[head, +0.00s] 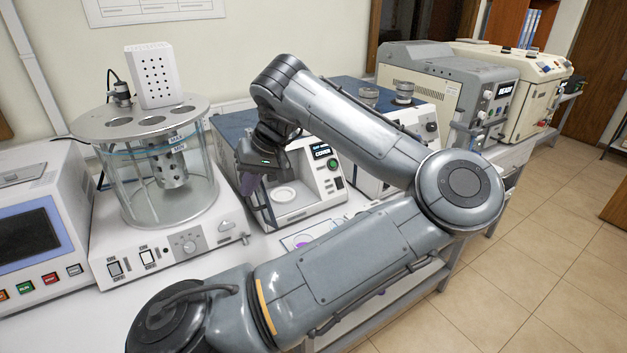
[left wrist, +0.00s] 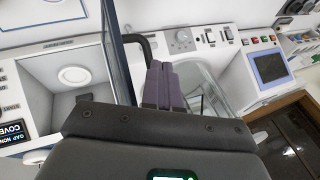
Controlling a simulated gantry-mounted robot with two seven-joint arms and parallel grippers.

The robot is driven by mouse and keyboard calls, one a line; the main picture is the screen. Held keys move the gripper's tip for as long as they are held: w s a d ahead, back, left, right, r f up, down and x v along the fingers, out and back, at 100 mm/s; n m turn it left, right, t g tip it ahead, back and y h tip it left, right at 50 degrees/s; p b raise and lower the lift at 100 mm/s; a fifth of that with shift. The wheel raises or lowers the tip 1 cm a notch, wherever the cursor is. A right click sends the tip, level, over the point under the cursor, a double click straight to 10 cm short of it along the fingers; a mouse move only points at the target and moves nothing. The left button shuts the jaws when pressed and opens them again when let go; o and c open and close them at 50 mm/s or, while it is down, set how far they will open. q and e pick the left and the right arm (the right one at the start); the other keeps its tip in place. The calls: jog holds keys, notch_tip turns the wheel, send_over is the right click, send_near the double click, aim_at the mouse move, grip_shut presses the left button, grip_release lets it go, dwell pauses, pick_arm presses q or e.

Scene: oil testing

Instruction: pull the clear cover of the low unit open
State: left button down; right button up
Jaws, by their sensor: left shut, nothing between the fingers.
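The low unit (head: 315,205) has a blue top, a small lit display and a pale recess with a round plate. In the left wrist view the unit (left wrist: 45,110) is at the left. A dark-edged, see-through panel (left wrist: 120,60), seemingly the clear cover, runs along the recess's side there; I cannot tell how far open it is. A dark bar-like handle (left wrist: 149,48) shows just beyond my fingers. My left gripper (head: 248,184) points down at the unit's left front. Its purple fingers (left wrist: 163,84) are shut and empty; I cannot tell whether they touch the handle. My right gripper is out of view.
A glass tank bath (head: 120,185) stands close on the left, with a screen device (head: 30,240) beyond it. Larger instruments (head: 440,85) stand to the right. My arm hides part of the bench.

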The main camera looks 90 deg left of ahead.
pick_arm(q)
jog(key=d+r+p, duration=0.3)
jog(key=r+p, duration=0.3)
jog(key=r, duration=0.3)
jog(key=shift+w+d, duration=0.2)
jog(key=shift+d, duration=0.1)
